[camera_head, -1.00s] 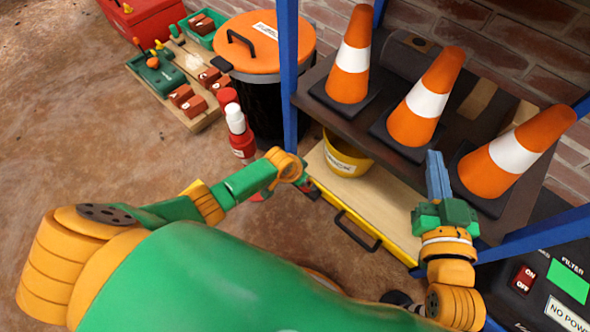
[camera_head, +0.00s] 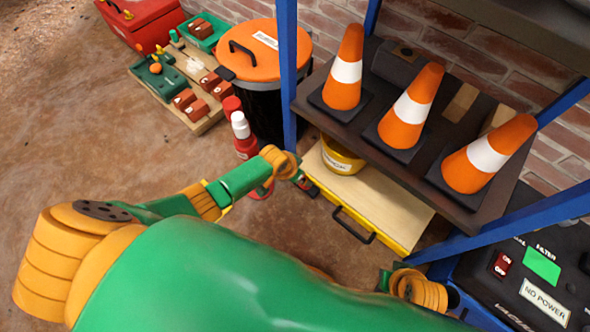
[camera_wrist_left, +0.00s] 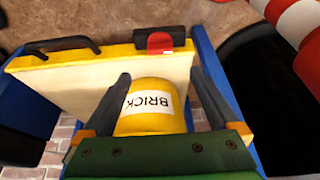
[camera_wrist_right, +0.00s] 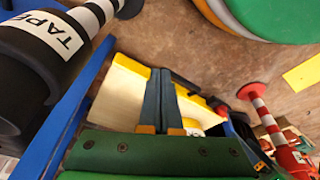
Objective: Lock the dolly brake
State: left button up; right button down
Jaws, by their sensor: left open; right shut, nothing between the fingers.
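The dolly (camera_head: 375,200) is a low pale board with a yellow edge and black handle under the shelf. A red part in a black housing, seemingly the brake (camera_wrist_left: 160,42), sits on its front edge in the left wrist view. A yellow bucket (camera_wrist_left: 150,120) labelled BRICK stands on the board. My left gripper (camera_wrist_left: 160,95) is open, its fingers framing the bucket in that view; whether they touch it cannot be told. In the head view my left wrist is by the dolly's left corner. My right gripper (camera_wrist_right: 163,85) is shut and empty, low at the dolly's right side.
Blue posts (camera_head: 287,70) and a dark shelf (camera_head: 390,145) with three traffic cones (camera_head: 407,108) stand over the dolly. A black power unit (camera_head: 540,285) is at right.

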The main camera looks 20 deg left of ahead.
jog(key=f, duration=0.1)
jog(key=s+f, duration=0.1)
jog(key=shift+f+p, duration=0.35)
jog(key=shift+f, duration=0.05)
